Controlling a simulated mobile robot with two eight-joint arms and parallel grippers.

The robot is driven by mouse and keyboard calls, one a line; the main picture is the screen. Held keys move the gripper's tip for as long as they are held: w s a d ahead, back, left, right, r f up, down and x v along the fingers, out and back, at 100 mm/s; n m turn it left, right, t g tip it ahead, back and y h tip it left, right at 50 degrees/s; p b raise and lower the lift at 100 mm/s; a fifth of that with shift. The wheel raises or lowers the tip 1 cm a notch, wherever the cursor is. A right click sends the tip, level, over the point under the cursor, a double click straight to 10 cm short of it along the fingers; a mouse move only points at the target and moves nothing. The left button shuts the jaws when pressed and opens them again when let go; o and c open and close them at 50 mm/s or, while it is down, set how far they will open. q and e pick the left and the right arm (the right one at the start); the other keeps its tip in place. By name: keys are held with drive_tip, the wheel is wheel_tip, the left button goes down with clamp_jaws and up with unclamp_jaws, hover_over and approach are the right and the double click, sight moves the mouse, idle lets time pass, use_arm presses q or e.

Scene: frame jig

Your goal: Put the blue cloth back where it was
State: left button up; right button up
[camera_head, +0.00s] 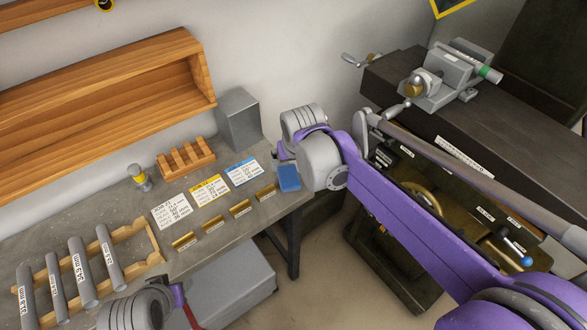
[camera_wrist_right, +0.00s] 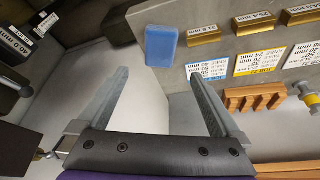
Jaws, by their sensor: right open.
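The blue cloth (camera_head: 289,178) is a small flat blue block shape at the right end of the grey workbench, just beyond the end of my right arm. In the right wrist view the cloth (camera_wrist_right: 161,45) lies near the bench's edge, beyond the fingertips. My right gripper (camera_wrist_right: 158,73) is open, with nothing between its fingers. The cloth appears ahead of the gap between them, apart from both fingers. In the head view the right fingers are mostly hidden by the wrist. Part of my left arm shows at the bottom left; its fingers are not visible.
Label cards (camera_head: 208,190) and several brass blocks (camera_head: 240,208) lie beside the cloth. A wooden slotted rack (camera_head: 186,158) and a grey box (camera_head: 239,119) stand behind. Grey cylinders rest in a wooden cradle (camera_head: 139,242) at left. A dark machine with a vise (camera_head: 445,75) stands at right.

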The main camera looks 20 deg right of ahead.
drive_tip(key=s+d+f, duration=0.1)
drive_tip(key=s+f, duration=0.2)
drive_tip(key=s, duration=0.7)
drive_tip(key=s+d+f+t, duration=0.1)
drive_tip(key=s+d+f, duration=0.1)
drive_tip(key=s, duration=0.9)
drive_tip(key=shift+s+f+n, duration=0.2)
drive_tip(key=shift+f+n, duration=0.1)
drive_tip(key=shift+f, duration=0.15)
